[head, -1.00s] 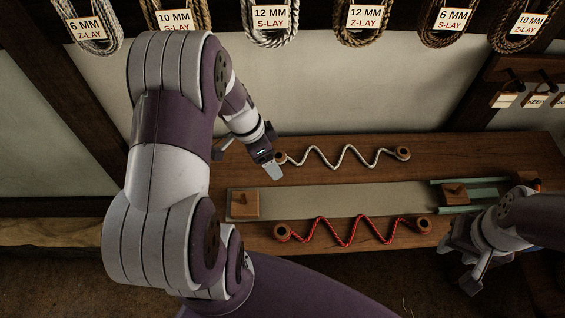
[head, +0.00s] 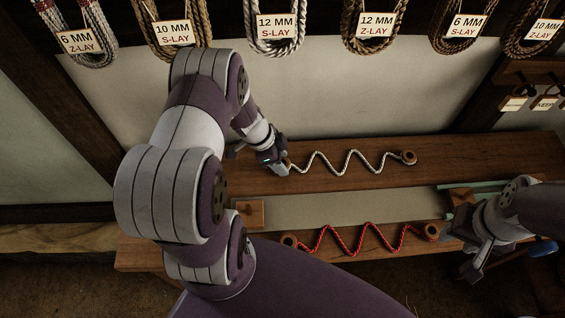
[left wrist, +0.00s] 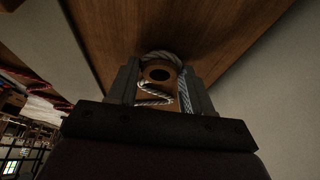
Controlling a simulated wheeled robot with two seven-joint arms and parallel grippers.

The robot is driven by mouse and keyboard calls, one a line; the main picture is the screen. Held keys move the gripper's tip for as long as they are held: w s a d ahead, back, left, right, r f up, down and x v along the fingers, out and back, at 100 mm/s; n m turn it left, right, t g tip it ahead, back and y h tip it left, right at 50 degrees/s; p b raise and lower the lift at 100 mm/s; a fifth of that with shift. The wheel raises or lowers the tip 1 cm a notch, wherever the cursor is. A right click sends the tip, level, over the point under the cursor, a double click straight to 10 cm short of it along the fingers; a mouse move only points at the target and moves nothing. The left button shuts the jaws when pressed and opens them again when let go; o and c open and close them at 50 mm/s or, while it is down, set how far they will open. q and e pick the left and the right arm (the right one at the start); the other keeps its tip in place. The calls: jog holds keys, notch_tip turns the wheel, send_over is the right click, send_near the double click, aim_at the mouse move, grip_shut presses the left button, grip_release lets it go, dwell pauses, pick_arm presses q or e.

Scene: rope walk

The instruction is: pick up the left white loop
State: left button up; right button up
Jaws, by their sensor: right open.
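The white rope (head: 348,162) lies in a zigzag on the back board, its right end at a round wooden piece (head: 408,157). Its left end is mostly hidden behind my left gripper (head: 283,169) in the head view. In the left wrist view, the left white loop (left wrist: 162,54) curves around a wooden piece with a dark hole (left wrist: 158,74). My left gripper's fingers (left wrist: 162,82) stand apart, one on each side of the loop and wooden piece; contact cannot be told. My right gripper (head: 468,260) is open and empty at the right, by the front board.
A red rope (head: 362,237) zigzags between two round wooden pieces on the front board. A grey strip (head: 345,212) with a wooden block (head: 249,213) lies between the ropes. Labelled rope coils (head: 277,30) hang above. A blue-handled thing (head: 543,247) is at far right.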

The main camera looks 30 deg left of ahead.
pick_arm(q)
jog(key=c, duration=0.4)
jog(key=shift+r, duration=0.1)
jog(key=shift+w+r, duration=0.1)
jog(key=shift+r, duration=0.25)
jog(key=r, duration=0.2)
jog(key=d+r, duration=0.1)
jog(key=shift+w+r, duration=0.1)
jog(key=shift+r, duration=0.25)
jog(key=d+r, duration=0.2)
jog(key=d, duration=0.1)
jog(key=w+d+r+b, duration=0.1)
jog(key=d+r, duration=0.1)
jog(key=d, duration=0.2)
jog(key=w+d+r, duration=0.1)
jog(key=d+r, duration=0.1)
jog(key=d, duration=0.1)
jog(key=shift+d+r+b, duration=0.2)
jog(key=shift+r+b, duration=0.1)
jog(key=shift+b, duration=0.1)
